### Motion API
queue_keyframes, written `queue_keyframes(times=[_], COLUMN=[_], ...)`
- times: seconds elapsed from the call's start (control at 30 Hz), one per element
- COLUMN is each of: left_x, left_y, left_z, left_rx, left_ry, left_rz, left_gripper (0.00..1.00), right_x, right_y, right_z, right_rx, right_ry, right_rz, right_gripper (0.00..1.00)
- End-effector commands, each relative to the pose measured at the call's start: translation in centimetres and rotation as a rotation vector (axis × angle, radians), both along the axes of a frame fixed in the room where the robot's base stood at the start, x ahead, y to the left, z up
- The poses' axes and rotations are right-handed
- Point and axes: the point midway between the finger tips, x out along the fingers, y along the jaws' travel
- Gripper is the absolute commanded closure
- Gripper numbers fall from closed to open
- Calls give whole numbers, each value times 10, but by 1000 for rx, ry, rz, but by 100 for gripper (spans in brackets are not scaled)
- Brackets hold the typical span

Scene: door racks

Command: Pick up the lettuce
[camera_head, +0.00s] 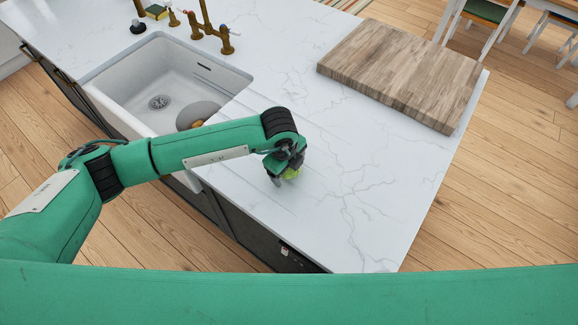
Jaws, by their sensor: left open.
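The lettuce (291,173) is a small light-green piece on the white marble countertop, near its front edge. It is mostly hidden behind and under my left gripper (282,177). My left arm reaches in from the left, and the gripper points down at the lettuce. The jaws are open, with a fingertip showing beside the lettuce. I cannot tell whether the fingers touch it. My right gripper is not in view.
A white sink (140,85) with a round grey item (198,113) in it lies left of my gripper. Brass taps (226,40) stand behind it. A thick wooden cutting board (400,70) lies at the back right. The counter (370,190) right of my gripper is clear.

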Motion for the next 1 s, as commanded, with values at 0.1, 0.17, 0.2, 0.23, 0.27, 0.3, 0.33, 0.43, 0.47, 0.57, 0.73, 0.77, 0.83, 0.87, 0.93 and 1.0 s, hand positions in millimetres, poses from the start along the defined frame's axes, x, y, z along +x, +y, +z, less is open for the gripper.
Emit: queue_keyframes(times=[0.1,0.17,0.2,0.23,0.27,0.3,0.33,0.43,0.47,0.57,0.73,0.77,0.83,0.87,0.93,1.0], left_x=[0,0,0,0,0,0,0,0,0,0,1,1,1,1,1,1], left_y=[0,0,0,0,0,0,0,0,0,0,0,0,0,0,0,0], left_z=[0,0,0,0,0,0,1,1,1,1,11,14,23,28,42,59], left_rx=[0,0,0,0,0,0,0,0,0,-1,-2,-2,-2,-2,-3,-4], left_ry=[0,0,0,0,0,0,0,0,0,-1,-1,-1,-3,-4,-3,-5], left_rz=[0,0,0,0,0,0,0,0,0,1,0,0,-1,-1,0,-1], left_gripper=[36,48,56,62,68,68,68,68,68,68,68,68,68,68,68,68], right_x=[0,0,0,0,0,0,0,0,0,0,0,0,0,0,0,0], right_y=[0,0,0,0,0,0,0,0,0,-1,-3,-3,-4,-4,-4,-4], right_z=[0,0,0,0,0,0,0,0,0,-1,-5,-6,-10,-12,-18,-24], right_rx=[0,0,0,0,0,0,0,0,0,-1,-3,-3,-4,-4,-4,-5], right_ry=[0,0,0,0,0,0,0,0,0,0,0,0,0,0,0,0], right_rz=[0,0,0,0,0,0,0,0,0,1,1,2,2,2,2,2], right_gripper=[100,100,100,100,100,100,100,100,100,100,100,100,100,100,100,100])
